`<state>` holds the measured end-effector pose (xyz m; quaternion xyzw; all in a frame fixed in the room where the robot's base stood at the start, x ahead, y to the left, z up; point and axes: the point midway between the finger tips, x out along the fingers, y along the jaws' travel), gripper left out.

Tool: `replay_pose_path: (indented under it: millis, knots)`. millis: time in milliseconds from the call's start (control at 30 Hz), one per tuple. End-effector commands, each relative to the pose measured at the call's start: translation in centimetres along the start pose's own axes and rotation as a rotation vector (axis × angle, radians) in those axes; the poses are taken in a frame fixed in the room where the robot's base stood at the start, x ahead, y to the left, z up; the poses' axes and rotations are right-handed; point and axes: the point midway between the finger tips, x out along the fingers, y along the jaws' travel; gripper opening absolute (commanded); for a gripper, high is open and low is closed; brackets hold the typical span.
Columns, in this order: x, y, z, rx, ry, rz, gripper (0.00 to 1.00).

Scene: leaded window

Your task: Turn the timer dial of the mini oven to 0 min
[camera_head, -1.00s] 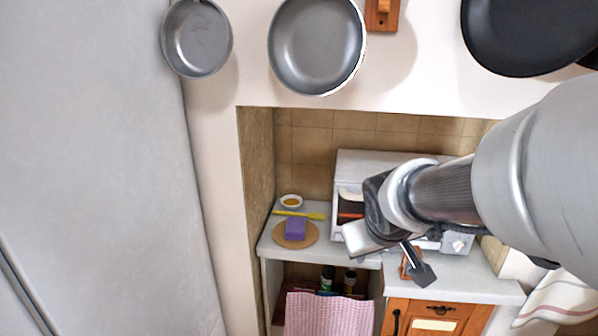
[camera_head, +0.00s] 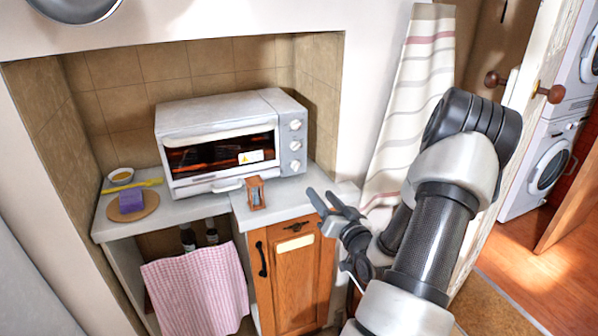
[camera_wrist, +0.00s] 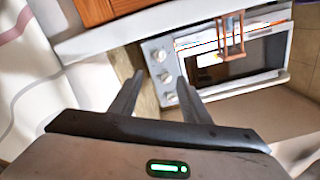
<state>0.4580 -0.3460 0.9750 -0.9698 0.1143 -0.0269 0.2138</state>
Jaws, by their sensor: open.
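The mini oven (camera_head: 218,128) stands on the counter in the alcove, white with a dark glass door. Three round pale dials sit in a column on its right front: the top dial (camera_head: 296,125), middle dial (camera_head: 295,146) and bottom dial (camera_head: 295,165). I cannot read which is the timer dial or where they point. My gripper (camera_head: 320,194) is open and empty, in front of and right of the oven, apart from the dials. In the wrist view the dials, one of them a middle dial (camera_wrist: 165,77), show beyond and between the fingertips (camera_wrist: 160,80).
A wooden-framed hourglass (camera_head: 256,193) stands on the counter in front of the oven. A purple sponge (camera_head: 131,200), yellow utensil (camera_head: 133,186) and small bowl (camera_head: 121,176) are left. A striped cloth (camera_head: 410,100) hangs at right. A pink towel (camera_head: 196,290) hangs below the counter.

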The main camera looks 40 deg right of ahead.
Motion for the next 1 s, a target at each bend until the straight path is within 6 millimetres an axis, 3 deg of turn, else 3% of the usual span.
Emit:
replay_pose_path:
  millis: [600, 800, 1000]
  knots:
    - [12.9, -0.1, 0.1, -0.001, -0.001, 0.0, 0.43]
    - [15.3, -0.1, 0.1, -0.002, -0.002, 0.0, 0.43]
    - [16.1, -0.1, 0.1, -0.002, -0.003, 0.001, 0.43]
